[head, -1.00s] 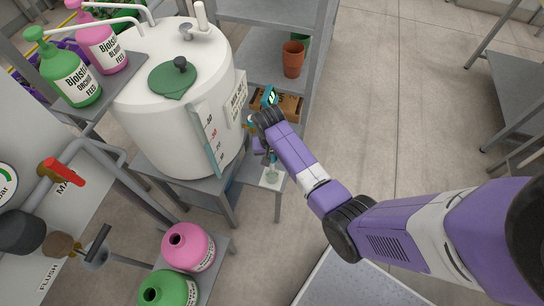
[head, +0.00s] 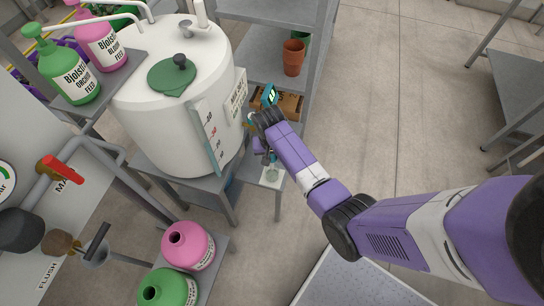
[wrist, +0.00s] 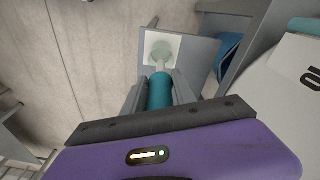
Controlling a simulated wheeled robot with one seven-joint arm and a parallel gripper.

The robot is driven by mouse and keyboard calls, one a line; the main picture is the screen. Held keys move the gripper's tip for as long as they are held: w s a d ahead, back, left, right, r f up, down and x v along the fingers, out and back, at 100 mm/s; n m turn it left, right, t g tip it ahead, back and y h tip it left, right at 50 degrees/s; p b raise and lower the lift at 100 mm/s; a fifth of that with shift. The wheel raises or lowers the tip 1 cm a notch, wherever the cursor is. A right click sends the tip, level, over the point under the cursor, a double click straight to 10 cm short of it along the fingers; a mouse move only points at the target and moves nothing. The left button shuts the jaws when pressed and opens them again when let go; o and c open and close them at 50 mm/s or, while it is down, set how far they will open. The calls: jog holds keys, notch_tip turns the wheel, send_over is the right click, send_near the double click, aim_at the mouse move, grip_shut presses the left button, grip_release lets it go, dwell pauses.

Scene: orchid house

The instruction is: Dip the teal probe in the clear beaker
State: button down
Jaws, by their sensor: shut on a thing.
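My gripper (wrist: 160,95) is shut on the teal probe (wrist: 160,90), which points away from the palm in the wrist view. The probe's thin pale tip (wrist: 159,65) reaches toward the clear beaker (wrist: 165,47) on a white square mat (wrist: 150,42). In the wrist view the tip overlaps the beaker; I cannot tell whether it is inside it. In the head view the beaker (head: 272,172) stands on a small grey side shelf (head: 264,187), just below my gripper (head: 268,152). My arm hides most of the probe there.
A large white tank (head: 165,110) stands just left of the gripper. A small meter with a lit screen (head: 270,95) is behind it, by a cardboard box (head: 290,104). Shelving with a terracotta pot (head: 293,57) is at the back.

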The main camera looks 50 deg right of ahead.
aim_at(272, 166)
jog(key=shift+f+b, duration=0.8)
jog(key=shift+f, duration=0.65)
jog(key=shift+f, duration=0.15)
jog(key=shift+f+b, duration=1.2)
jog(key=shift+f, duration=0.4)
jog(key=shift+r+p, duration=4.15)
jog(key=shift+r, duration=0.2)
